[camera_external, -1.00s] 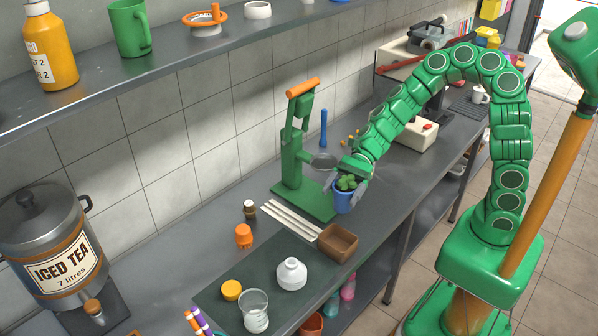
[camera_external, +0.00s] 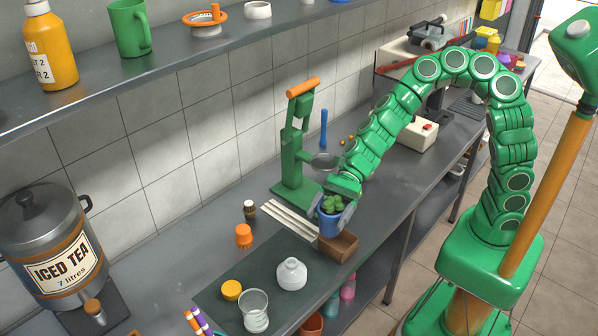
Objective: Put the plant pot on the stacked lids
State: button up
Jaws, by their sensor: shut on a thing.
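The plant pot (camera_external: 328,224) is blue with a green leafy plant in it. My gripper (camera_external: 330,212) is shut on it and holds it upright, in front of the back left part of the brown box in the picture. I cannot tell its exact height. A round yellow lid-like piece (camera_external: 232,290) lies on the dark mat (camera_external: 262,266) at the front left. An orange cap-like piece (camera_external: 244,236) stands behind it. I cannot tell for certain which of these is the stacked lids.
The open brown box (camera_external: 343,250) is close to the pot. White strips (camera_external: 288,216) lie left of it.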

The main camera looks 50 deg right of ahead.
jog(key=shift+w+a+f, duration=1.15)
jog(key=shift+a+f, duration=0.25)
jog(key=shift+f, duration=0.5)
jog(key=shift+w+a+f, duration=1.1)
jog(key=shift+a+f, duration=0.25)
jog(key=shift+f, duration=0.6)
jog(key=shift+w+a+f, duration=1.15)
jog(key=shift+a+f, duration=0.25)
jog(key=shift+f, duration=0.5)
jog(key=o, duration=1.1)
jog(key=shift+f, duration=0.1)
jog(key=shift+o, duration=0.2)
jog(key=v, duration=1.2)
